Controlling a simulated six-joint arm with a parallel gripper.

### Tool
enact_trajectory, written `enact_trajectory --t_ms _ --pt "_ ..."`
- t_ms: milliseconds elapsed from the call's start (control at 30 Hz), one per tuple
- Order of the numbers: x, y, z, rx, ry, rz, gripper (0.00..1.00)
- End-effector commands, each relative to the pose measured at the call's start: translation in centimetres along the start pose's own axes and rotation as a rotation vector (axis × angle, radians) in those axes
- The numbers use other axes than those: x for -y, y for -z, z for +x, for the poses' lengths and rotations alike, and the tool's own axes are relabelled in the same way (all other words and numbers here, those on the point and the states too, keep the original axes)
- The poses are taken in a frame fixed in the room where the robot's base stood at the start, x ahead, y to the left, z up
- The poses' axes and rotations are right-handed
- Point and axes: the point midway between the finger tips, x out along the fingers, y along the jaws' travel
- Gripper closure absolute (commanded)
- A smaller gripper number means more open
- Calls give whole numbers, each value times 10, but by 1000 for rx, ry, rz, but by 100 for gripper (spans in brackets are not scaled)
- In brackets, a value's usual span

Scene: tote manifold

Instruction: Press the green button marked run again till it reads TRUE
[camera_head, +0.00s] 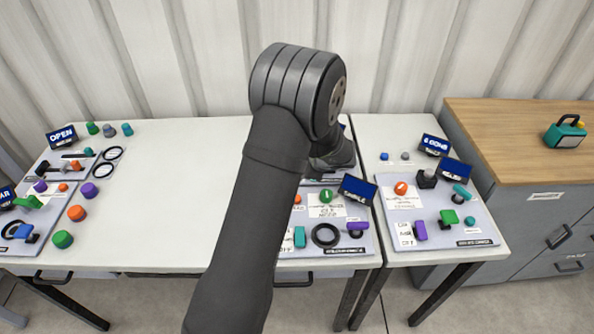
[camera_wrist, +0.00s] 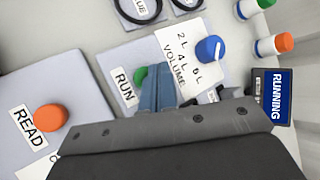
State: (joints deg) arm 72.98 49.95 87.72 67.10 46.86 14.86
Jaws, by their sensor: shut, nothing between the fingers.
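The green button (camera_wrist: 139,76) sits by the label RUN (camera_wrist: 124,83) in the wrist view, partly hidden by my fingers. My gripper (camera_wrist: 160,82) is shut and empty, its blue fingertips right beside or over the button. I cannot tell whether they touch it. A blue display (camera_wrist: 274,98) at the right reads RUNNING. In the head view my arm hides my gripper and this part of the panel.
An orange button (camera_wrist: 50,117) labelled READ is at the left, and a blue volume knob (camera_wrist: 209,49) is to the right of the fingers.

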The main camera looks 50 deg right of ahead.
Motion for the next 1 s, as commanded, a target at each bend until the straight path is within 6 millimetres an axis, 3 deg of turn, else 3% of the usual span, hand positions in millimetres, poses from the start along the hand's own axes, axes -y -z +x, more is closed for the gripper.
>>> enact_trajectory --t_ms 1000 --pt "15 -15 -20 0 1 -1 100"
